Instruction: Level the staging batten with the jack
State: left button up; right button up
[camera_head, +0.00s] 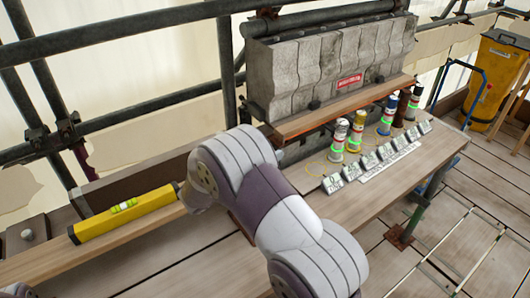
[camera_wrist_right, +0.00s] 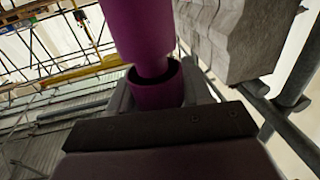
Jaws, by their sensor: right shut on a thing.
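A yellow spirit level (camera_head: 125,213) with a bright green vial lies along a wooden batten (camera_head: 35,268) at the left of the head view. The bubble is too small to read. My right arm crosses the middle of the head view, and its gripper is hidden there. In the right wrist view, my right gripper (camera_wrist_right: 158,92) is shut on a purple collar (camera_wrist_right: 156,94), with a grey finger on each side. A thicker purple cylinder (camera_wrist_right: 140,28) stands in line above the collar. These look like parts of the jack, but I cannot be sure. My left gripper is not in view.
A grey carved stone block (camera_head: 330,65) stands on a board behind. Several coloured canisters (camera_head: 356,131) and small label cards (camera_head: 368,161) stand on the plank to the right. Scaffold tubes (camera_head: 100,32) run behind. A yellow bin (camera_head: 492,80) stands far right.

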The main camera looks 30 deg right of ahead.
jog(key=o, duration=0.7)
jog(key=shift+r, duration=0.15)
jog(key=shift+o, duration=1.4)
jog(key=shift+d, duration=0.1)
jog(key=b+v, duration=0.2)
jog(key=v, duration=1)
jog(key=shift+a, duration=0.3)
